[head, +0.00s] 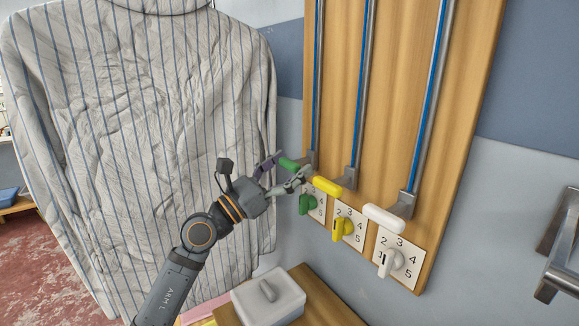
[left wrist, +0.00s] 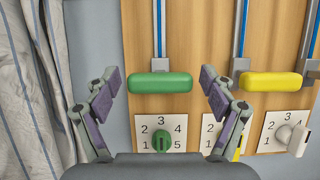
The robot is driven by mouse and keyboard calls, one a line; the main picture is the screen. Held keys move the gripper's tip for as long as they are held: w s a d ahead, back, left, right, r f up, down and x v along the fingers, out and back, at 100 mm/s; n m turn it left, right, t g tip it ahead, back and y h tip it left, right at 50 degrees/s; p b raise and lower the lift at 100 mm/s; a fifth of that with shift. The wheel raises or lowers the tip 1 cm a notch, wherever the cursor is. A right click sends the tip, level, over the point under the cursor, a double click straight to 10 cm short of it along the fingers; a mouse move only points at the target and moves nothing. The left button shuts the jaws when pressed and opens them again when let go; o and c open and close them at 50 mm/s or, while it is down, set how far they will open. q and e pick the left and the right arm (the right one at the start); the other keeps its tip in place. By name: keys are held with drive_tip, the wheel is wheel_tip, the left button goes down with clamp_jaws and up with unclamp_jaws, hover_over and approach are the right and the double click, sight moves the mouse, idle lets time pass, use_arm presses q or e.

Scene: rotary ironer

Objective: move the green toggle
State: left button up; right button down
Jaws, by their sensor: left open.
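A green bar-shaped toggle (head: 290,164) sits at the lower end of the leftmost metal rod on the wooden panel. It shows whole and level in the left wrist view (left wrist: 160,83). My left gripper (head: 286,168) is open in front of the panel. In the left wrist view its fingertips (left wrist: 160,79) are on either side of the green toggle, with a gap at each end. Below the toggle is a green knob (left wrist: 162,139) on a plate numbered 1 to 5, partly seen in the head view (head: 307,203). My right gripper is not in view.
A yellow bar (head: 327,186) and a white bar (head: 384,217) stand to the right, above a yellow knob (head: 343,229) and a white knob (head: 390,262). A striped shirt (head: 130,120) hangs left. A lidded white box (head: 268,297) sits below.

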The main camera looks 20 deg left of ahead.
sight(289, 160)
use_arm(q)
wheel_tip(289, 160, up, 10)
drive_tip(key=shift+f, duration=0.1)
idle(0.4)
